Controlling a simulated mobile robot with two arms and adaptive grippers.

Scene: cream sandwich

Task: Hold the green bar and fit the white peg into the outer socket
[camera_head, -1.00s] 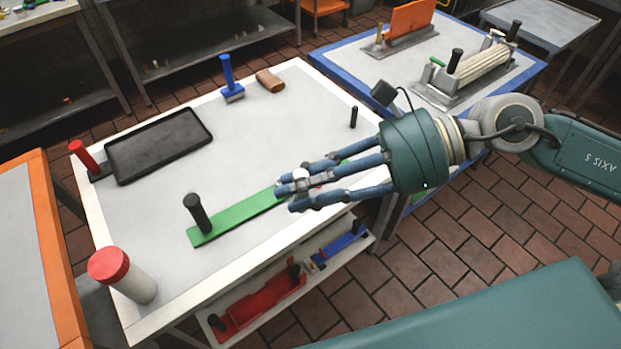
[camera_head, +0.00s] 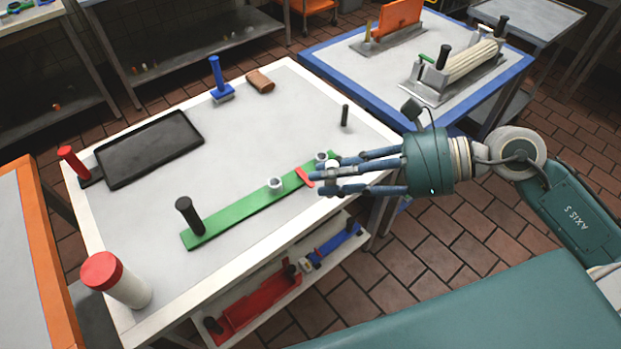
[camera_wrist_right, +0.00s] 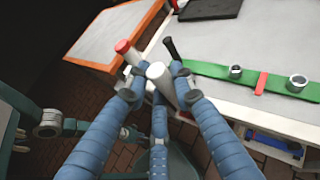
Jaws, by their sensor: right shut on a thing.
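The green bar (camera_head: 235,218) lies flat on the white table, with a black upright handle (camera_head: 190,215) at its left end.
On the table are a black tray (camera_head: 150,150), a red-handled tool (camera_head: 72,162), a blue-handled tool (camera_head: 217,78), a brown block (camera_head: 260,81), a small black peg (camera_head: 345,115) and a red-capped white cylinder (camera_head: 118,280). A blue-edged table (camera_head: 375,95) stands behind my right arm.

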